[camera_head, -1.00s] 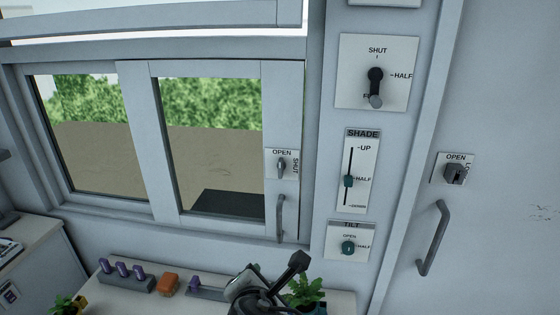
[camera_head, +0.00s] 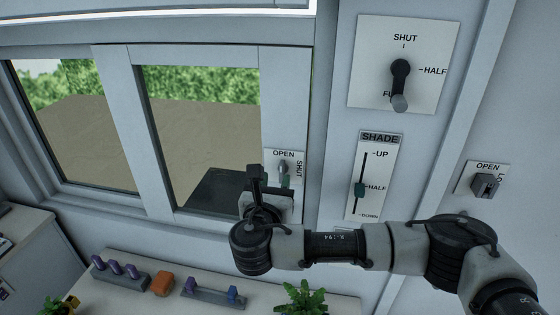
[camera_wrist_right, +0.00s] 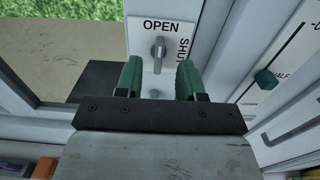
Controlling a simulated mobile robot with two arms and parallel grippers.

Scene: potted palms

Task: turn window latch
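The window latch (camera_head: 284,167) is a small grey knob on a white plate on the sliding window's right frame, marked OPEN above and SHUT at its right side. In the right wrist view the latch (camera_wrist_right: 159,50) stands upright, in line with OPEN. My right gripper (camera_wrist_right: 158,78) is open, its two green fingers apart, just below the latch and roughly centred on it. I cannot tell whether they touch it. In the head view my right gripper (camera_head: 270,174) partly covers the area beside and below the latch plate. My left gripper is not in view.
Right of the window are a rotary lever (camera_head: 401,82), a shade slider (camera_head: 360,189) and another latch (camera_head: 484,185). Below is a counter with purple-pegged racks (camera_head: 121,273), an orange block (camera_head: 162,284) and a potted palm (camera_head: 302,299).

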